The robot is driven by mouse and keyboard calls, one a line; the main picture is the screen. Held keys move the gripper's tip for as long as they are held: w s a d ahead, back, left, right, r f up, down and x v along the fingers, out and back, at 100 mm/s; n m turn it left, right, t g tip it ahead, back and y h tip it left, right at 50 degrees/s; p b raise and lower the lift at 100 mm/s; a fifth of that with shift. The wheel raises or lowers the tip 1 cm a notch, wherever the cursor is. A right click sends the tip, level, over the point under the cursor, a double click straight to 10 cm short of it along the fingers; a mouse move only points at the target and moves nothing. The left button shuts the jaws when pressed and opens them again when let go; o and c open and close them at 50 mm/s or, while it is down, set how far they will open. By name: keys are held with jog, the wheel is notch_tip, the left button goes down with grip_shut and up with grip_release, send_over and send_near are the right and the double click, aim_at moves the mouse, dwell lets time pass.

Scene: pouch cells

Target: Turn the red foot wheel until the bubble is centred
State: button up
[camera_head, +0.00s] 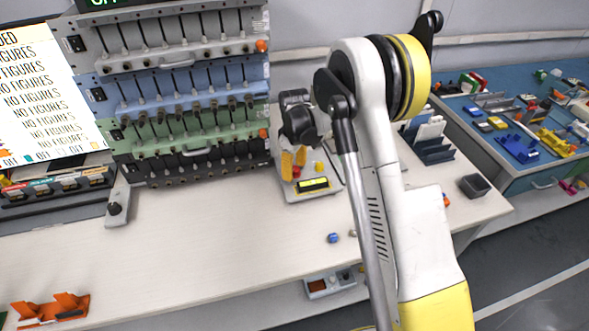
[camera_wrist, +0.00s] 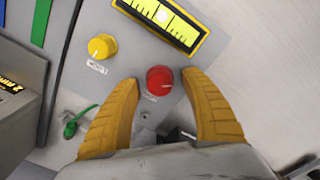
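The red foot wheel (camera_wrist: 160,80) is a round knob with a white mark on a grey plate; it also shows small in the head view (camera_head: 296,172). My gripper (camera_wrist: 162,83) has its two yellow fingers apart, one on each side of the red wheel. A gap shows between each finger and the wheel. In the head view my gripper (camera_head: 294,159) is over the grey device.
A yellow knob (camera_wrist: 102,47) is left of the red wheel. A green plug with a cable (camera_wrist: 70,128) lies lower left. A small blue ball (camera_head: 333,238) lies on the bench front.

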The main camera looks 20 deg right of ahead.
aim_at(295, 169)
notch_tip(295, 169, up, 12)
dwell(0.6)
